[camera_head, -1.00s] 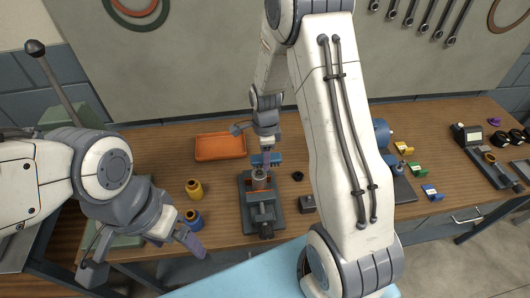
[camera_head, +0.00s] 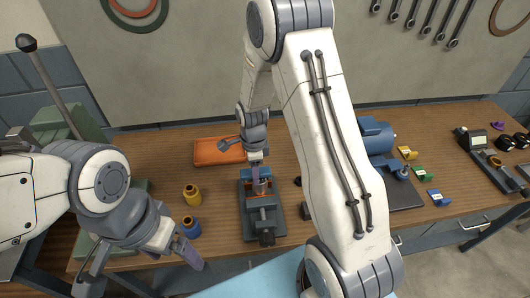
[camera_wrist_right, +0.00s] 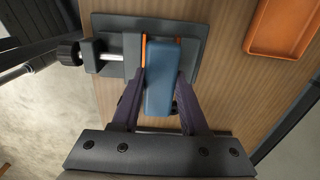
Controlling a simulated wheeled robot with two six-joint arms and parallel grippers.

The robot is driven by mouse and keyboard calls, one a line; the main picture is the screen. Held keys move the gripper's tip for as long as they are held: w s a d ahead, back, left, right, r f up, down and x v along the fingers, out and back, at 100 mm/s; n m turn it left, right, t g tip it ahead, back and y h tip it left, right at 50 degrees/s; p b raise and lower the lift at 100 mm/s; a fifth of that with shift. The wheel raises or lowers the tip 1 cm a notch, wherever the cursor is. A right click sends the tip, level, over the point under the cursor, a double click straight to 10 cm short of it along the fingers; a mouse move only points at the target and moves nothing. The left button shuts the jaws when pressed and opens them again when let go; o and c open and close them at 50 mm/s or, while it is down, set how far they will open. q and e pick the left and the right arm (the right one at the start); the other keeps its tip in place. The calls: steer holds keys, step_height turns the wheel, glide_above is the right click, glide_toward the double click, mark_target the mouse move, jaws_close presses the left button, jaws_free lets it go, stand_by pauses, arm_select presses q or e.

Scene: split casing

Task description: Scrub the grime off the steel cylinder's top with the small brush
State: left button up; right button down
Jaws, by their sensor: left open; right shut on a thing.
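My right gripper (camera_head: 256,166) is shut on the small blue brush, which fills the space between its fingers in the right wrist view (camera_wrist_right: 160,85). The brush is held over the vise, at the steel cylinder (camera_head: 261,187) clamped upright in it. The brush hides the cylinder's top, so I cannot tell whether bristles touch it or how much grime is there. The vise (camera_head: 263,217) is dark grey with orange jaw faces; its screw handle shows in the wrist view (camera_wrist_right: 70,53). My left gripper (camera_head: 138,266) is open and empty at the lower left, apart from the vise.
An orange tray (camera_head: 218,152) lies behind the vise. A yellow pot (camera_head: 192,195) and a blue pot (camera_head: 191,227) stand left of it. A blue motor-like machine (camera_head: 376,136) and coloured blocks (camera_head: 423,174) are to the right. My right arm covers the bench's middle right.

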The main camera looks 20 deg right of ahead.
mark_target(267, 170)
steer(key=d, duration=0.1)
steer(key=s+d, duration=0.1)
steer(key=d, duration=0.1)
steer(key=shift+d, duration=0.2)
step_height(267, 170, up, 4)
steer(key=p, duration=0.2)
steer(key=shift+a+f+p, duration=0.1)
steer(key=shift+f+p, duration=0.05)
steer(key=shift+p, duration=0.15)
step_height(267, 170, up, 4)
steer(key=p, duration=0.3)
steer(key=shift+r+p, duration=0.25)
steer(key=shift+p, duration=0.05)
arm_select(q)
step_height(267, 170, up, 6)
steer(key=shift+s+d+r, duration=0.15)
steer(key=shift+s+d, duration=0.05)
steer(key=shift+s, duration=0.1)
steer(key=shift+s, duration=0.1)
arm_select(e)
steer(key=shift+a+f, duration=0.1)
